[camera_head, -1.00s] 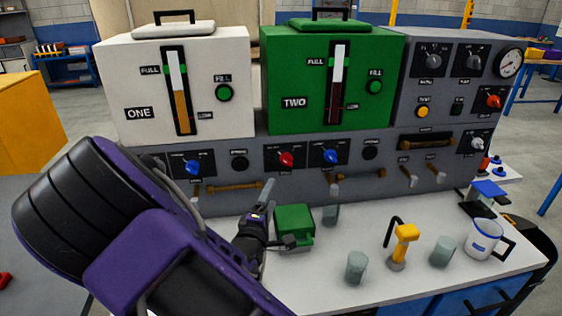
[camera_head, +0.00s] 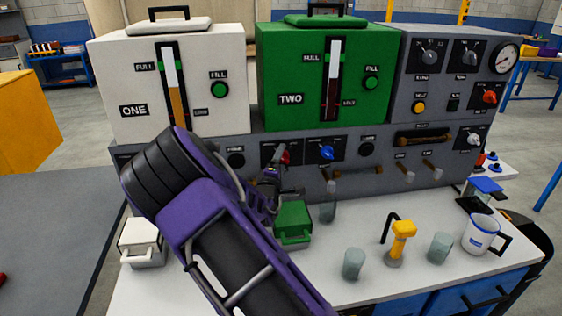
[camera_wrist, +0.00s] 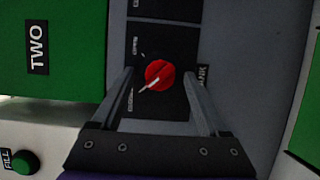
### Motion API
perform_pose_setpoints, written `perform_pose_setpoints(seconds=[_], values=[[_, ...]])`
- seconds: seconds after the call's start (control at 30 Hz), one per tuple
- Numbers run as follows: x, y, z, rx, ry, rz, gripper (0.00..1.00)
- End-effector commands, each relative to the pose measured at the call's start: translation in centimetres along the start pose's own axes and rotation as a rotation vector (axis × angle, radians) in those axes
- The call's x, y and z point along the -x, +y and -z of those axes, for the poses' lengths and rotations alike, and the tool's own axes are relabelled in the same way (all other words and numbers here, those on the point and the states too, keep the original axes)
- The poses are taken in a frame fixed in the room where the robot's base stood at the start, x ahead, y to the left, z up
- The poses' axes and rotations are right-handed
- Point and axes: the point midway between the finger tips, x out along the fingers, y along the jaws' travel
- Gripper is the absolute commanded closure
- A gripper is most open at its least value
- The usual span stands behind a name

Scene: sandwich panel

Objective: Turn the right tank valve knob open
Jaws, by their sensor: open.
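A red valve knob (camera_head: 285,155) with a pale pointer sits on a black plate on the grey panel, below and between the two tanks. A blue knob (camera_head: 326,152) is just right of it, under the green tank TWO (camera_head: 327,80). My gripper (camera_head: 277,162) is in front of the red knob and partly covers it. In the wrist view, my gripper (camera_wrist: 158,78) is open, with one finger on each side of the red knob (camera_wrist: 159,75). I cannot tell whether the fingers touch it.
The white tank ONE (camera_head: 210,80) stands at left. On the bench are a green box (camera_head: 293,220), a white box (camera_head: 142,242), several glasses, a yellow-headed device (camera_head: 402,232) and a mug (camera_head: 480,234). A wooden bar handle (camera_head: 422,135) protrudes from the panel.

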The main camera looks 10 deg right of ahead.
Motion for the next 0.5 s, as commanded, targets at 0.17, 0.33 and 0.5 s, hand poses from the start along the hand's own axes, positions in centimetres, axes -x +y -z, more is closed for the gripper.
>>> perform_pose_setpoints(seconds=[0.17, 0.33, 0.5], values=[[-0.04, -0.02, -0.01, 0.000, 0.000, 0.001, 0.22], [-0.03, -0.01, -0.01, 0.000, 0.000, 0.001, 0.44], [-0.02, -0.01, -0.01, 0.000, 0.000, 0.001, 0.74]])
